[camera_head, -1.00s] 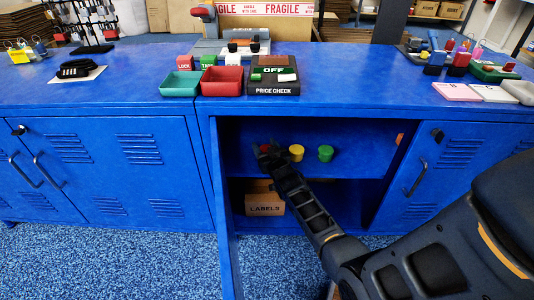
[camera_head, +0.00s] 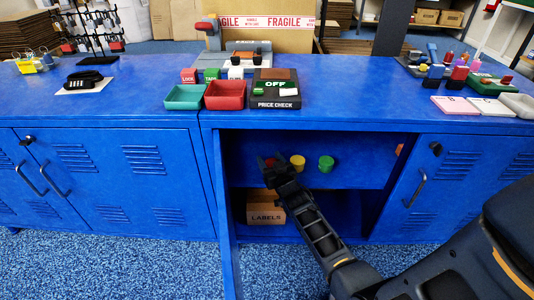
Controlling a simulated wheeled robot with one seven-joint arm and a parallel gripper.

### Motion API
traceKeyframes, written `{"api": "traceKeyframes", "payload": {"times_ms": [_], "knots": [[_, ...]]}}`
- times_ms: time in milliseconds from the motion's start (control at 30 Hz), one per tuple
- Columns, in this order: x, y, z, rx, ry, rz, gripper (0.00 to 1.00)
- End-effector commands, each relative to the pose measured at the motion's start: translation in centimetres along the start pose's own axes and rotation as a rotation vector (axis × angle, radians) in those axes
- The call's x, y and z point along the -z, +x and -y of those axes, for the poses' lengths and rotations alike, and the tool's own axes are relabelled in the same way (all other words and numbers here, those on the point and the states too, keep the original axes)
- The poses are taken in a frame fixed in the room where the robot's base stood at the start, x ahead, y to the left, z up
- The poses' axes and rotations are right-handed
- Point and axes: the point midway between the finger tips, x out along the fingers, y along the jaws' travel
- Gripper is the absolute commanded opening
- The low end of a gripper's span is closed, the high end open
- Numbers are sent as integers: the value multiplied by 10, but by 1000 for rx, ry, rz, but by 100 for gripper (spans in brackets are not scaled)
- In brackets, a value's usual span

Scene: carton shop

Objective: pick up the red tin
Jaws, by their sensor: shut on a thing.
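The red tin (camera_head: 271,160) is in the open blue cabinet, at the left end of a row on the upper shelf. My gripper (camera_head: 270,163) is at the tin and hides most of it; only some red shows between and above the fingers. The gripper is shut on the red tin. Whether the tin is clear of the shelf cannot be told. A yellow tin (camera_head: 298,162) and a green tin (camera_head: 326,164) stand to its right, apart from the gripper.
The cabinet's shelf (camera_head: 355,174) has free room right of the green tin. A box marked LABELS (camera_head: 265,208) sits in the lower compartment. The open door (camera_head: 226,225) stands at the left of the opening. The blue worktop (camera_head: 365,95) overhangs the shelf.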

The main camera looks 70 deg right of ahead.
Motion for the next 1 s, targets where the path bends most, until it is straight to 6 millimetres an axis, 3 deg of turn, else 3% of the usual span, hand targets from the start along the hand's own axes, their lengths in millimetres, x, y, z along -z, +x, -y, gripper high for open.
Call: {"api": "traceKeyframes", "payload": {"times_ms": [200,500,700,1000], "knots": [[-1,-59,0,1,-1,2,26],[-5,-120,0,0,-1,2,26],[-6,-139,0,0,-1,0,26],[-7,-144,0,-1,-1,-1,26]]}}
